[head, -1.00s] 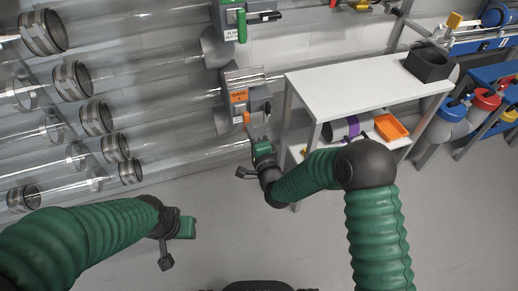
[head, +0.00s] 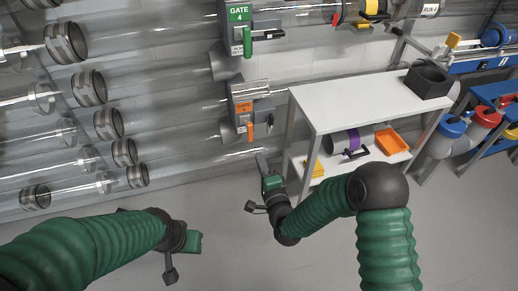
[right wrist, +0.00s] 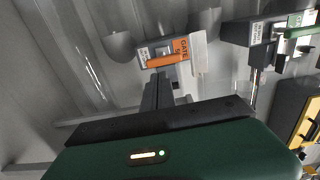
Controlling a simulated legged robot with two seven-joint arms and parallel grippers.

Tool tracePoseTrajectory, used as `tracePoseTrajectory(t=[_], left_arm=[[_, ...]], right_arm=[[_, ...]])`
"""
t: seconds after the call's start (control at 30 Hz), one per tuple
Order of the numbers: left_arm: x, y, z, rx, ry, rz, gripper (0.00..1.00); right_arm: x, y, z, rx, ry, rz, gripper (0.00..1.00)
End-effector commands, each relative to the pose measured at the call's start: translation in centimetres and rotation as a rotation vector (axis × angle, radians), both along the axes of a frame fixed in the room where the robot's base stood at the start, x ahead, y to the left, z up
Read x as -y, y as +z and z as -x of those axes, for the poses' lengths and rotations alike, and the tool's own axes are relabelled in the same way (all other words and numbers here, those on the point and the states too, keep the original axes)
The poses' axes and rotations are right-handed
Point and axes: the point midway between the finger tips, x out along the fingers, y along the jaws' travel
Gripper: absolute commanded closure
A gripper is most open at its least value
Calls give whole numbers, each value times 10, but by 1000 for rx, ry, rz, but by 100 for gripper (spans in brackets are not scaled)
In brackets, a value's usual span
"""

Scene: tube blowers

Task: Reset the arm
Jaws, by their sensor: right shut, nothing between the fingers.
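My right gripper (head: 261,162) is shut and empty. It hangs below the orange-labelled gate valve (head: 241,108), left of the white shelf unit, apart from the valve's orange handle (head: 250,132). In the right wrist view its dark fingers (right wrist: 157,88) are together, pointing towards the orange gate label (right wrist: 170,52). My left gripper (head: 195,242) is at the lower left over bare floor; its fingers do not show clearly. The green-labelled gate 4 (head: 239,14), with a green handle (head: 247,42), is above the orange one.
A white shelf unit (head: 350,100) stands close to the right of my right gripper, with a black box (head: 428,80) on top and an orange tray (head: 391,142) below. Clear tubes (head: 165,105) fill the left. Coloured canisters (head: 452,128) stand far right. The floor between my arms is clear.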

Motion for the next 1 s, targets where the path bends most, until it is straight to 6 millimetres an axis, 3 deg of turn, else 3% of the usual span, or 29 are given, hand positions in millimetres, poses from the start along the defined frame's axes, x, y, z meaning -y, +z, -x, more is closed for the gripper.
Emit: tracePoseTrajectory(t=[0.2, 0.47, 0.57, 0.63, 0.77, 0.9, 1.0], left_arm=[[0, 18, 0, 0, 0, 0, 64], [0, 18, 0, 0, 0, 0, 64], [0, 19, 0, 0, 0, 0, 64], [0, 19, 0, 0, 0, 0, 64], [0, 19, 0, 0, 0, 0, 64], [0, 19, 0, 0, 0, 0, 64], [0, 19, 0, 0, 0, 0, 64]], right_arm=[[14, 2, 36, -3, 0, -1, 100], [17, 0, 45, -2, 2, 9, 100], [21, -2, 43, -35, 24, 128, 100], [31, -7, 44, -90, 61, 310, 100], [76, -22, 66, -259, 171, 758, 100], [135, -29, 117, -457, 330, 1110, 100], [167, -27, 159, -576, 453, 1258, 100]])
